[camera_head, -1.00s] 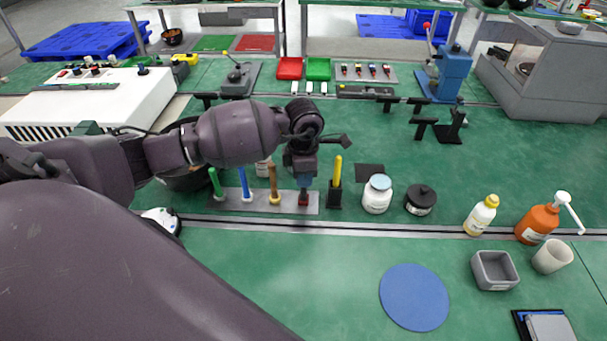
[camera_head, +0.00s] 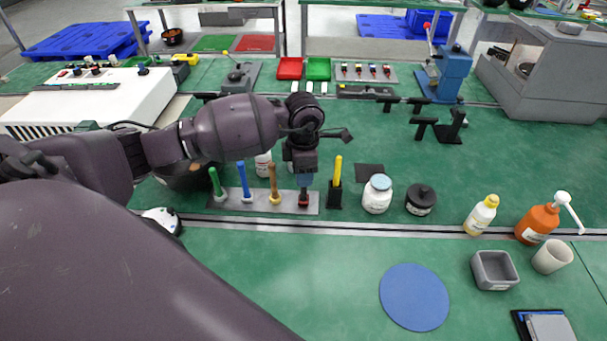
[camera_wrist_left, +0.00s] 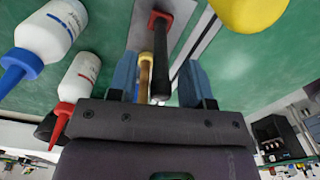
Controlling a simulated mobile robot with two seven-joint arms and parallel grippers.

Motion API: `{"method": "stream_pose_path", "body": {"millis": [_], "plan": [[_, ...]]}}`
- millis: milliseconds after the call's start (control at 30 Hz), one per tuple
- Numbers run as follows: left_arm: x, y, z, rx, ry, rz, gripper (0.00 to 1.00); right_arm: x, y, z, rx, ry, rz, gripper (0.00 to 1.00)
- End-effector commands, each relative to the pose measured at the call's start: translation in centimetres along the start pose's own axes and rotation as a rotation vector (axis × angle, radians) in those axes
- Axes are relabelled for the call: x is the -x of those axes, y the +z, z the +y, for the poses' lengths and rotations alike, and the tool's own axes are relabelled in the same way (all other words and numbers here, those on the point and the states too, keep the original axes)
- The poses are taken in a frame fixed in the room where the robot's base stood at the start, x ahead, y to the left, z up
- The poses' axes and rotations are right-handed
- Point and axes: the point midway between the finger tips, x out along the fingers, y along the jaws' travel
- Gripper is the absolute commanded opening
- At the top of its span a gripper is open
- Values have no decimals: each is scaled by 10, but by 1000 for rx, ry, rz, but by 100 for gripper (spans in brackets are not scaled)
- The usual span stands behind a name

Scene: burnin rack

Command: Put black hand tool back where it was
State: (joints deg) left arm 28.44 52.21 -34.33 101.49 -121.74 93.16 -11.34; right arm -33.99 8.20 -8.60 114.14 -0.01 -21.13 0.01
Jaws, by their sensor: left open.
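The black hand tool (camera_wrist_left: 160,60) stands upright at the right end of the grey tool plate (camera_head: 233,204), in a red socket. In the head view only its red lower part (camera_head: 303,199) shows clearly; my gripper hides the handle. My left gripper (camera_head: 305,182) points down over it. In the left wrist view my two blue fingertips (camera_wrist_left: 160,76) are apart, with the black handle between them; I cannot tell whether either touches it. My right gripper is not in view.
Green (camera_head: 216,183), blue (camera_head: 244,182) and brown (camera_head: 273,184) handled tools stand left on the plate. A yellow tool (camera_head: 337,173) in a black holder stands close on the right. A white jar (camera_head: 377,194) and black jar (camera_head: 420,200) are further right. The front table is mostly clear.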

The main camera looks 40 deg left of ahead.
Motion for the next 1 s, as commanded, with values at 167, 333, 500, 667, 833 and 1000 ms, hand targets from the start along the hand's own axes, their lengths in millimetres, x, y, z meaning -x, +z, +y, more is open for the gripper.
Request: {"method": "stream_pose_path", "body": {"millis": [167, 333, 500, 667, 833, 1000], "plan": [[36, 0, 1, -2, 5, -2, 46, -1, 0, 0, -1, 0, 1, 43], [68, 0, 0, -2, 4, -2, 46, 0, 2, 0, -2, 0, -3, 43], [92, 0, 0, -1, 2, -2, 46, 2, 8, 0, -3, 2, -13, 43], [104, 0, 0, -1, 0, 0, 46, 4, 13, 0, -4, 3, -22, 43], [107, 0, 0, 0, 0, 0, 46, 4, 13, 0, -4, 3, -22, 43], [106, 0, 0, 0, 0, 0, 46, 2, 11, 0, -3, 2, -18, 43]]}}
